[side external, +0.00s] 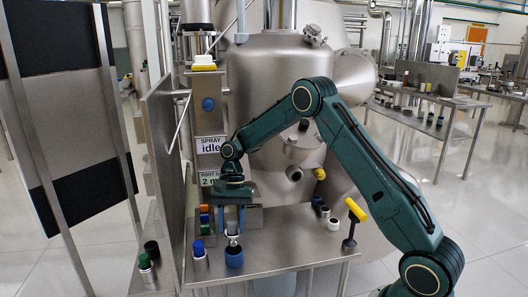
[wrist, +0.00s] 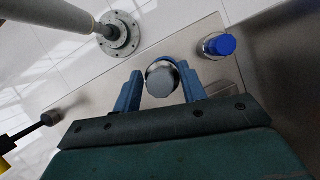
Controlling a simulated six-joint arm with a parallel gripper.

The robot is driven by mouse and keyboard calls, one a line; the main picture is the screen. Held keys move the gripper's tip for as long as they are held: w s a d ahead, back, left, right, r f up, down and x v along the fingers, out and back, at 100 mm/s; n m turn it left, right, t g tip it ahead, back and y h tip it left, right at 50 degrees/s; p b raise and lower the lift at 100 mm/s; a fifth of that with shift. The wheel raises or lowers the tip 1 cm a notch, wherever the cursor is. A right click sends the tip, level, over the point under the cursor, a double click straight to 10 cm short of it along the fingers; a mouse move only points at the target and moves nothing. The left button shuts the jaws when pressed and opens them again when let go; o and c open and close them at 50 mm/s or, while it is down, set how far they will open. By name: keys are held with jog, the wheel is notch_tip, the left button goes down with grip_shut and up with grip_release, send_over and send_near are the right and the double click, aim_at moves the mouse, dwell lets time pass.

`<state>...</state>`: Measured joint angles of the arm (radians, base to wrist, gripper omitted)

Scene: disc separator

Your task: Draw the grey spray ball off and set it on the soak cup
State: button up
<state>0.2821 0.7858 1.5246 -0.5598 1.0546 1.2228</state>
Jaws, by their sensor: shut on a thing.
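My gripper (side external: 232,226) points straight down near the front left of the steel table. Its blue fingers are shut on the grey spray ball (side external: 233,240), which also shows between them in the wrist view (wrist: 160,82). The blue soak cup (side external: 234,259) stands on the table directly below the ball. The ball's lower end is at the cup's mouth. I cannot tell whether it rests on the cup.
A blue-capped container (side external: 199,250) stands left of the cup, and a green-capped one (side external: 146,268) is further left. Small coloured blocks (side external: 205,218) stand behind. A yellow-handled tool (side external: 353,222) stands at the right. The table between cup and tool is clear.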

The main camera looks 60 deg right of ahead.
aim_at(232, 234)
jog(key=shift+f, duration=1.1)
dwell(0.6)
jog(key=shift+f, duration=0.9)
grip_shut()
jog(key=shift+f, duration=0.85)
jog(key=o, duration=1)
grip_release()
jog(key=shift+c, duration=0.2)
jog(key=shift+r, duration=0.1)
jog(key=v, duration=1.3)
jog(key=shift+r, duration=0.15)
jog(key=shift+w+d+r, duration=0.1)
